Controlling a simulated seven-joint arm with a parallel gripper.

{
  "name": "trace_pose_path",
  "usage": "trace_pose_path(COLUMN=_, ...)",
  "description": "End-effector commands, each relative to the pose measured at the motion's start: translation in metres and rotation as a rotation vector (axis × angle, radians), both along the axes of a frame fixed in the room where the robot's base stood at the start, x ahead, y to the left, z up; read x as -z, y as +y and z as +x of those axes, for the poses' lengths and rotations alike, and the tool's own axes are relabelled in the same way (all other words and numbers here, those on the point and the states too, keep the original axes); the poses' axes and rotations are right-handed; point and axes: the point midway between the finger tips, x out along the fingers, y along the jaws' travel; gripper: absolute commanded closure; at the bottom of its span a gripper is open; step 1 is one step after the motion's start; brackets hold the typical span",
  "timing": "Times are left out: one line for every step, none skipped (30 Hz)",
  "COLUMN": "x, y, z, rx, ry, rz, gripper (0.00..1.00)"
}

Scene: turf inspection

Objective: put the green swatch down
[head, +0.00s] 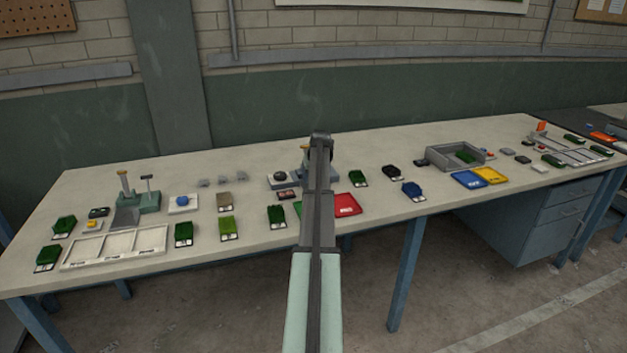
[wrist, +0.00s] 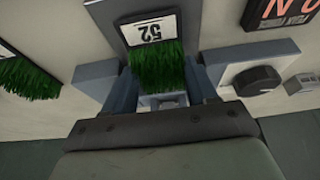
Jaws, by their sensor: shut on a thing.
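In the wrist view, a green swatch (wrist: 158,66) of grass-like pile has a dark backing and a white label that seems to read 52. It sits between the two fingers of my gripper (wrist: 160,85), which is shut on it. Grey surfaces of a device show around and beneath the swatch; I cannot tell whether it touches them. In the head view my gripper (head: 319,142) is over the middle of the table, in front of a grey device (head: 305,172) that it partly hides. The held swatch cannot be made out there.
A block with a black dial (wrist: 257,80) and a display with orange characters (wrist: 280,14) are at the right in the wrist view; another green swatch (wrist: 28,80) is at the left. On the table (head: 400,150), a red tray (head: 346,206) and several swatches stand near the arm.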

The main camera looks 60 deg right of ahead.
Motion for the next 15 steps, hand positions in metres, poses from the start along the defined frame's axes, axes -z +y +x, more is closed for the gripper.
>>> trace_pose_path(x=-0.007, y=-0.001, z=0.0, rx=0.0, ry=-0.001, rz=-0.002, gripper=0.75)
trace_pose_path(x=-0.011, y=-0.001, z=0.0, rx=0.0, ry=-0.001, rz=-0.002, gripper=0.75)
trace_pose_path(x=-0.017, y=-0.001, z=0.0, rx=0.0, ry=-0.001, rz=-0.002, gripper=0.75)
trace_pose_path(x=-0.023, y=-0.001, z=0.0, rx=0.0, ry=-0.001, rz=-0.002, gripper=0.75)
trace_pose_path(x=-0.029, y=-0.001, z=0.0, rx=0.0, ry=-0.001, rz=-0.002, gripper=0.75)
trace_pose_path(x=-0.036, y=-0.001, z=0.0, rx=0.0, ry=-0.001, rz=-0.002, gripper=0.75)
trace_pose_path(x=-0.041, y=-0.001, z=0.0, rx=0.0, ry=-0.001, rz=-0.002, gripper=0.75)
trace_pose_path(x=-0.046, y=-0.001, z=0.0, rx=0.0, ry=-0.001, rz=-0.002, gripper=0.75)
trace_pose_path(x=-0.054, y=-0.001, z=0.0, rx=0.0, ry=-0.001, rz=-0.002, gripper=0.75)
trace_pose_path(x=-0.059, y=-0.001, z=0.0, rx=0.0, ry=-0.001, rz=-0.002, gripper=0.75)
trace_pose_path(x=-0.063, y=-0.001, z=0.0, rx=0.0, ry=-0.001, rz=-0.002, gripper=0.75)
trace_pose_path(x=-0.069, y=-0.001, z=0.0, rx=0.0, ry=-0.001, rz=-0.002, gripper=0.75)
trace_pose_path(x=-0.073, y=-0.001, z=0.0, rx=0.0, ry=0.0, rz=-0.001, gripper=0.75)
trace_pose_path(x=-0.076, y=-0.001, z=0.0, rx=0.0, ry=0.0, rz=-0.001, gripper=0.75)
trace_pose_path(x=-0.081, y=-0.001, z=0.0, rx=0.001, ry=0.0, rz=-0.001, gripper=0.75)
